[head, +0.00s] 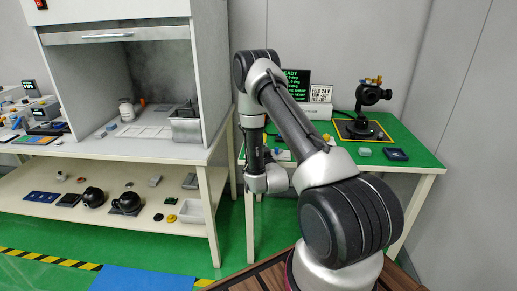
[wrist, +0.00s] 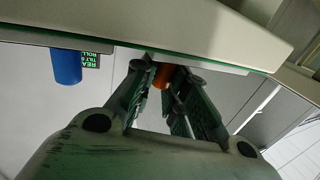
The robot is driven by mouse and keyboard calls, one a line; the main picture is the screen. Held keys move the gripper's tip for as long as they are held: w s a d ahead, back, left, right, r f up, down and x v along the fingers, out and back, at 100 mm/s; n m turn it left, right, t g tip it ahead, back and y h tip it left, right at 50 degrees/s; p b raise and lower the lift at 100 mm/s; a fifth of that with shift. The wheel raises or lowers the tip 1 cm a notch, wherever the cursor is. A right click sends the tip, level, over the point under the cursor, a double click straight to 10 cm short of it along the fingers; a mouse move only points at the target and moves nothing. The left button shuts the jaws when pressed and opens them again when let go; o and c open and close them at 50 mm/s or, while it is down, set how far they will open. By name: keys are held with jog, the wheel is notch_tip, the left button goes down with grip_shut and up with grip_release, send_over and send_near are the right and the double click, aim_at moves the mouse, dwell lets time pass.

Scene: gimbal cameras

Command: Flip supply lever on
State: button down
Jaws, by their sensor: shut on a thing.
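In the wrist view my gripper (wrist: 160,84) has its two green-grey fingers drawn in around a small orange piece (wrist: 162,76), which looks like a lever handle. It sits just below a pale housing edge (wrist: 200,30). Its pivot and any on or off marking are hidden. A blue cylinder (wrist: 66,66) stands apart, left of the fingers. In the head view a white supply box (head: 316,111) with a "FEED 24 V" display (head: 319,93) stands at the back of the green table. My arm hides my fingertips and much of the box's left side there.
A black gimbal camera (head: 372,97) stands on a yellow-edged pad on the green table (head: 415,152). A dark screen (head: 295,80) with green text is behind my arm. A white bench (head: 150,150) with a hood stands at left.

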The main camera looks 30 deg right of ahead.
jog(key=c, duration=1.4)
grip_release()
jog(key=v, duration=1.2)
